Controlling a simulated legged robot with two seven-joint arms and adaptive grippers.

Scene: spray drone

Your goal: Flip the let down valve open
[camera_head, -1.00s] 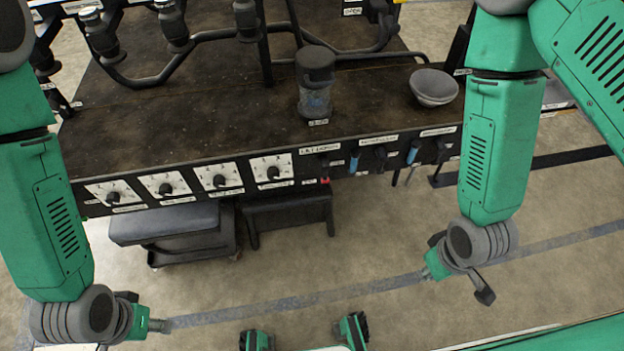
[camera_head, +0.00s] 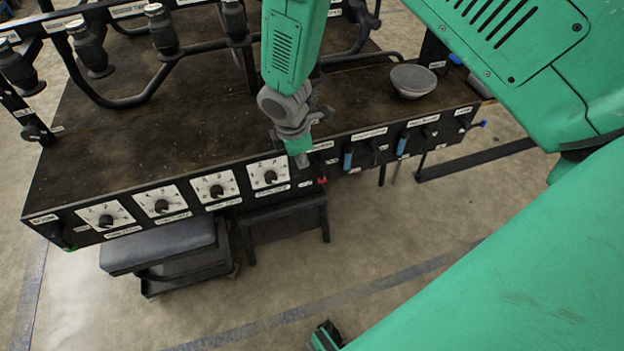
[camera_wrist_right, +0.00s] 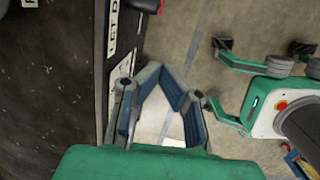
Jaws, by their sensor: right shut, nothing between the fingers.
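The let down valve (camera_head: 322,169) is a small dark lever with a red tip, on the front panel of the dark bench, below a white label. In the right wrist view its red end (camera_wrist_right: 149,5) shows at the top edge, beside a label that reads "LET D". My right gripper (camera_head: 302,160) is at the panel's front edge, just left of the valve, and hides part of the panel. In the right wrist view the fingers of my right gripper (camera_wrist_right: 172,82) are shut with nothing between them, and they are apart from the red end. My left gripper is out of view.
Several dial knobs (camera_head: 216,190) line the panel to the left. Blue-handled valves (camera_head: 348,158) are to the right. A grey bowl (camera_head: 413,81) sits on the bench top. A black stool (camera_head: 165,243) stands below.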

